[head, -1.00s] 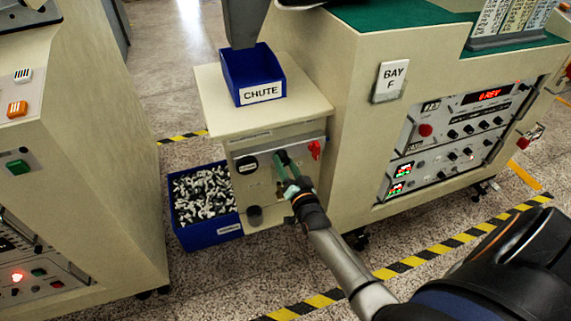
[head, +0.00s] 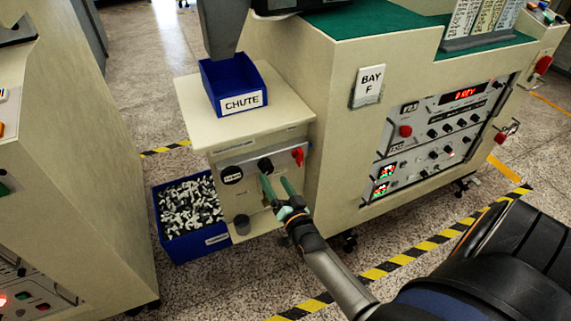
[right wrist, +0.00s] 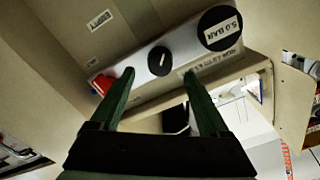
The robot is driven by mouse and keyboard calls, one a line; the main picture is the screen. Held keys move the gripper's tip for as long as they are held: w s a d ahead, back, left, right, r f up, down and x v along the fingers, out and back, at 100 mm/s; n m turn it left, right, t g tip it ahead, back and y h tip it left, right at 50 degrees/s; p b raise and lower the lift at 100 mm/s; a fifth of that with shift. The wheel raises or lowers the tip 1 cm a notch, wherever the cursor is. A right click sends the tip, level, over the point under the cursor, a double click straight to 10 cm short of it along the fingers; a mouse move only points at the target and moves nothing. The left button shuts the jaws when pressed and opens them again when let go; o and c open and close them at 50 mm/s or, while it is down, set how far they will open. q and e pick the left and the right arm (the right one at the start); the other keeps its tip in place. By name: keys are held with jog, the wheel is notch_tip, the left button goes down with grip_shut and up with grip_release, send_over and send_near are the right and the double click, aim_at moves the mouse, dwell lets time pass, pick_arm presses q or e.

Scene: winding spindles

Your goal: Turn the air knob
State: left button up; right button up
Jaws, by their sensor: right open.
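The air knob (head: 265,166) is a round black knob on the pale front panel of the chute cabinet, between a black round gauge (head: 231,174) and a red lever (head: 298,157). In the right wrist view the knob (right wrist: 160,61) carries a light pointer mark, and the gauge (right wrist: 220,28) reads "5.0 BAR". My right gripper (head: 275,181) is open and empty, its green fingers apart just in front of and below the knob. In the wrist view the fingers (right wrist: 159,76) lie to either side of the knob, seemingly short of it. My left gripper is not in view.
A blue bin (head: 235,85) labelled CHUTE sits on the cabinet top. A blue crate (head: 195,250) of small parts stands on the floor to the left. The large BAY F machine (head: 335,110) stands close on the right. A small dark cup (head: 242,224) is low on the front.

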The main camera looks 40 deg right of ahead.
pick_arm(q)
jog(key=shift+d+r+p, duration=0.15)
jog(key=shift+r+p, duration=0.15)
jog(key=shift+p, duration=0.2)
pick_arm(e)
jog(key=v, duration=0.8)
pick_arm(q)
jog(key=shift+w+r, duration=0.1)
pick_arm(e)
jog(key=s+a+f+n+g+y, duration=0.35)
jog(key=s+a+n, duration=0.25)
jog(key=a, duration=0.3)
jog(key=s+a+f+n+g+y, duration=0.2)
jog(key=s+a+n+g+y, duration=0.25)
jog(key=s+a+n, duration=0.35)
pick_arm(q)
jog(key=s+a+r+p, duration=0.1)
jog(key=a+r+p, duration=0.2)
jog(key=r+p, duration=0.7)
jog(key=p, duration=0.4)
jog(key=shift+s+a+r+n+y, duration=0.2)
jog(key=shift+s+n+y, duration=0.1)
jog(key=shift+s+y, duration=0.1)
pick_arm(e)
notch_tip(320, 180, up, 10)
jog(key=d+m+h, duration=0.1)
jog(key=d+m, duration=0.1)
jog(key=shift+s+m+h, duration=0.3)
jog(key=shift+s, duration=0.05)
